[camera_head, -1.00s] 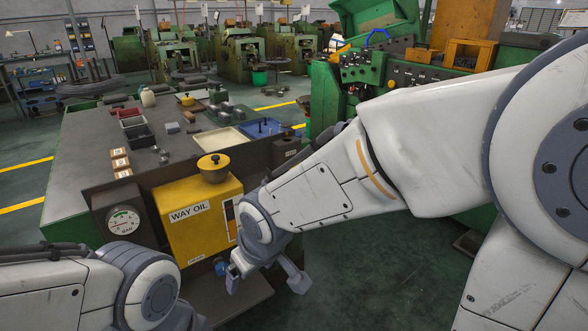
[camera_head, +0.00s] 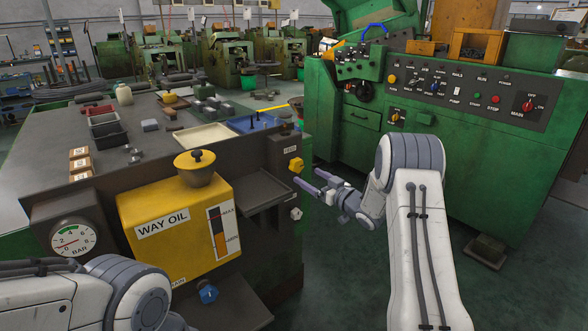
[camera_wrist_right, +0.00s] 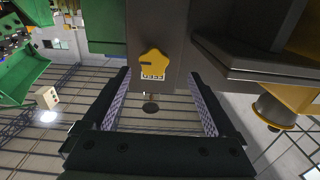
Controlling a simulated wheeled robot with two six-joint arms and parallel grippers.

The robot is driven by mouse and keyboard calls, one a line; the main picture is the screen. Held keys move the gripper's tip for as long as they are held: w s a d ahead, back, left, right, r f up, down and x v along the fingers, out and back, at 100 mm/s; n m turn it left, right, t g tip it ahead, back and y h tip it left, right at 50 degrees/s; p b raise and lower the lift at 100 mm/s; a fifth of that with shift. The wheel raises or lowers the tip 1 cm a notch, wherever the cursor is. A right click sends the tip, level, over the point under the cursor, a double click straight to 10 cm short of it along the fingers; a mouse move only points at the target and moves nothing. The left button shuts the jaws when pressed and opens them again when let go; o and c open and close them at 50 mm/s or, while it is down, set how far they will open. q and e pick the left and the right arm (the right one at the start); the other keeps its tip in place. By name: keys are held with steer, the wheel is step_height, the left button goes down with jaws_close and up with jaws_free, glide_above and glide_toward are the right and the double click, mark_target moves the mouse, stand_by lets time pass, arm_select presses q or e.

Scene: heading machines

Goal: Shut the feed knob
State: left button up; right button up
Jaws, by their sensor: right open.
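The feed knob (camera_head: 296,165) is a yellow knob on the right end face of the dark-panelled bench, beside a small label plate. In the right wrist view, the yellow knob (camera_wrist_right: 153,60) shows at upper middle, with an upside-down FEED label under it. My right gripper (camera_head: 311,180) is open and empty, its fingers pointing left towards the bench end, close to the knob and slightly below it. In the wrist view the knob lies beyond the fingertips, between the two fingers' lines, apparently untouched. My left gripper is out of view; only its arm shows at lower left.
A yellow WAY OIL tank (camera_head: 180,225) with a blue tap (camera_head: 207,293) and a pressure gauge (camera_head: 68,240) are on the bench front. A pale knob (camera_head: 296,213) sits below the feed knob. A green machine (camera_head: 450,130) stands behind my right arm. Floor between is clear.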

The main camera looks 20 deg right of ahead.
mark_target(299, 168)
steer(key=x, duration=0.4)
steer(key=d+x, duration=0.1)
steer(key=x, duration=0.1)
steer(key=shift+w+a, duration=0.15)
steer(key=shift+w, duration=0.4)
steer(key=shift+w+a, duration=0.25)
steer(key=shift+w, duration=0.4)
